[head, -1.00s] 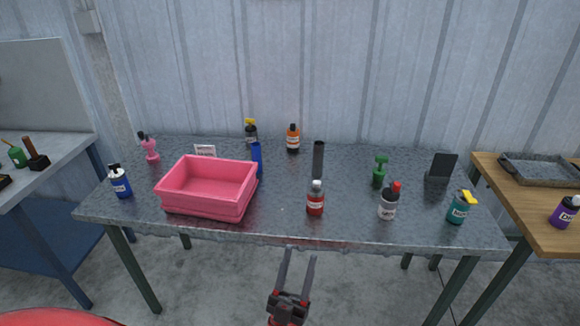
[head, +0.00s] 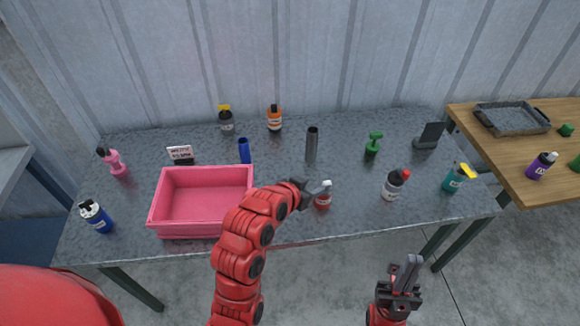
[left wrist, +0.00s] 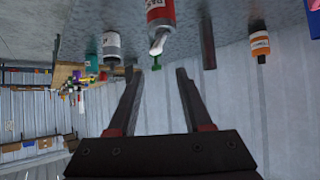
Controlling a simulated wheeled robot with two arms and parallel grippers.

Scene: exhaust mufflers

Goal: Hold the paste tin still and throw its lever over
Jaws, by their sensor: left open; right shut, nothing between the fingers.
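A small red tin with a white label and a pale grey top piece (head: 323,199) stands near the front middle of the table; I take it for the paste tin, though its label is unreadable. It also shows in the left wrist view (left wrist: 160,14), its pale lever-like top (left wrist: 158,42) pointing toward the fingers. My left gripper (head: 316,188) is open beside the tin's top, partly hiding it in the head view. In the left wrist view the open left fingers (left wrist: 157,78) have nothing between them. My right gripper (head: 408,272) is shut and empty, in front of the table edge.
A pink crate (head: 160,205) stands left of my left arm. A dark cylinder (head: 311,145) and a green dispenser (head: 373,145) are behind. Table is clear between them.

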